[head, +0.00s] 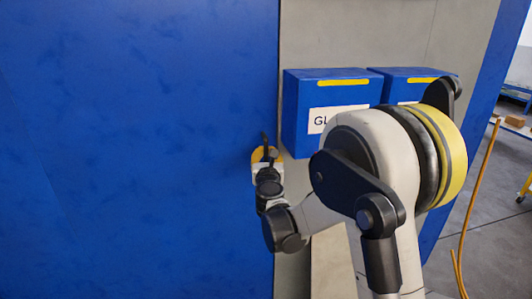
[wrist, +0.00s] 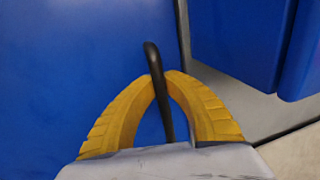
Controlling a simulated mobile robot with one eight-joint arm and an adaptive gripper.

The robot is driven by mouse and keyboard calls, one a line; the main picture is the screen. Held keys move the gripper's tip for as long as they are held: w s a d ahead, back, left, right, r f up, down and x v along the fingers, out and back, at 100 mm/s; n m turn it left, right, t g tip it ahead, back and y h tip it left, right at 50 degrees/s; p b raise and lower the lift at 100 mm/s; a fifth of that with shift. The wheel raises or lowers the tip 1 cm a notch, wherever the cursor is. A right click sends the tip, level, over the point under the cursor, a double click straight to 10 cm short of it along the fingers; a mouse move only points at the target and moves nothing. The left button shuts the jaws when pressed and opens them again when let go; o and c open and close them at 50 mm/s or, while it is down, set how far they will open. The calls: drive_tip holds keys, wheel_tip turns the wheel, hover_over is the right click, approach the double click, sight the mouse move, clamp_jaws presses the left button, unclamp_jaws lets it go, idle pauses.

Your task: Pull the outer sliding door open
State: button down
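The outer sliding door (head: 140,150) is a large blue panel filling the left of the head view; it also fills the left of the wrist view (wrist: 60,70). Its black bar handle (wrist: 153,58) stands near the door's right edge. My gripper (head: 266,153) is at this handle. In the wrist view, the yellow fingers of my gripper (wrist: 163,78) close in on the handle from both sides, with their tips against it. The handle's lower part runs down between the fingers to the grey palm. The door's right edge meets a grey wall panel.
Two blue boxes with yellow strips and white labels are on the grey panel right of the door: a nearer box (head: 300,110) and a farther box (head: 410,75), partly hidden by my arm. An orange hose (head: 478,190) hangs at the right. Grey floor shows there.

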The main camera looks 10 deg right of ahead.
drive_tip(key=p, duration=0.2)
approach(113, 162)
drive_tip(key=w, duration=0.3)
drive_tip(key=w+d, duration=0.1)
drive_tip(key=w, duration=0.1)
drive_tip(key=shift+w+f, duration=0.1)
drive_tip(key=shift+w, duration=0.1)
drive_tip(key=c, duration=1.4)
unclamp_jaws()
drive_tip(key=shift+a, duration=0.1)
drive_tip(key=shift+s, duration=0.1)
drive_tip(key=s, duration=0.4)
drive_tip(key=s+a, duration=0.1)
drive_tip(key=s, duration=0.2)
drive_tip(key=s+a, duration=0.1)
drive_tip(key=s, duration=0.3)
drive_tip(key=shift+s+a, duration=0.1)
drive_tip(key=shift+s, duration=0.2)
